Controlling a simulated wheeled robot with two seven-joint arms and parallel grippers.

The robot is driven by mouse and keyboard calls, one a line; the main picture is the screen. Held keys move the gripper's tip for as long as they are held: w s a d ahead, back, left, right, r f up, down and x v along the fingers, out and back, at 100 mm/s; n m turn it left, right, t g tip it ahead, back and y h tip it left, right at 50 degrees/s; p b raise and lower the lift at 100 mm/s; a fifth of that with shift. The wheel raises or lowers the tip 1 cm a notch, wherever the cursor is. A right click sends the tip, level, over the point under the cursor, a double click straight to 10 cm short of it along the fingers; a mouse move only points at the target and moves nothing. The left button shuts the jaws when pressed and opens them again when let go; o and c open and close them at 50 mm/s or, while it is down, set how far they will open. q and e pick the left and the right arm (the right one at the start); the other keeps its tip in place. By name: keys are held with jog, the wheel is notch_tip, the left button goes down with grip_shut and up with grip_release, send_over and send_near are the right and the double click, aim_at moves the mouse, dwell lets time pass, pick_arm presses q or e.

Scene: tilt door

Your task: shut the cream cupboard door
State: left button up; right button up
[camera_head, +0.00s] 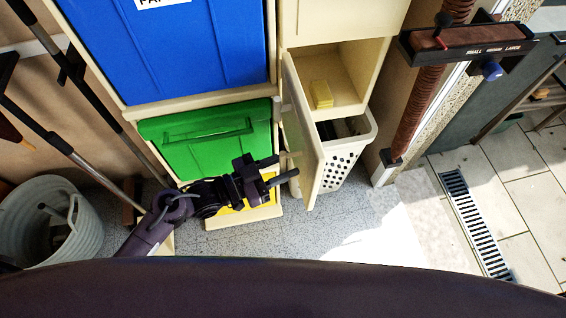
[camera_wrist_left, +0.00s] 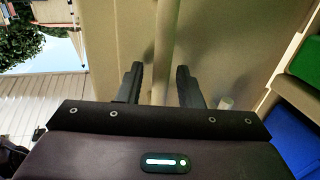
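The cream cupboard door (camera_head: 306,140) stands open in the head view, swung out toward me from the cream cupboard (camera_head: 335,65). A yellow block (camera_head: 321,94) sits inside on the shelf. My left gripper (camera_head: 286,166) is at the left face of the door, near its lower part. In the left wrist view the door panel (camera_wrist_left: 118,35) fills the middle. A pale upright bar (camera_wrist_left: 162,45) on it lies between the two fingers of my left gripper (camera_wrist_left: 159,72). The fingers are apart, with gaps beside the bar. My right gripper is not in view.
A white basket (camera_head: 345,155) with holes stands under the shelf, right beside the door. Green (camera_head: 205,140) and blue (camera_head: 190,50) bins are on the left. A hose (camera_head: 415,105) hangs right of the cupboard. A pale bucket (camera_head: 50,220) stands at far left. Floor in front is clear.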

pick_arm(q)
grip_shut()
jog(key=shift+d, duration=0.15)
dwell(0.4)
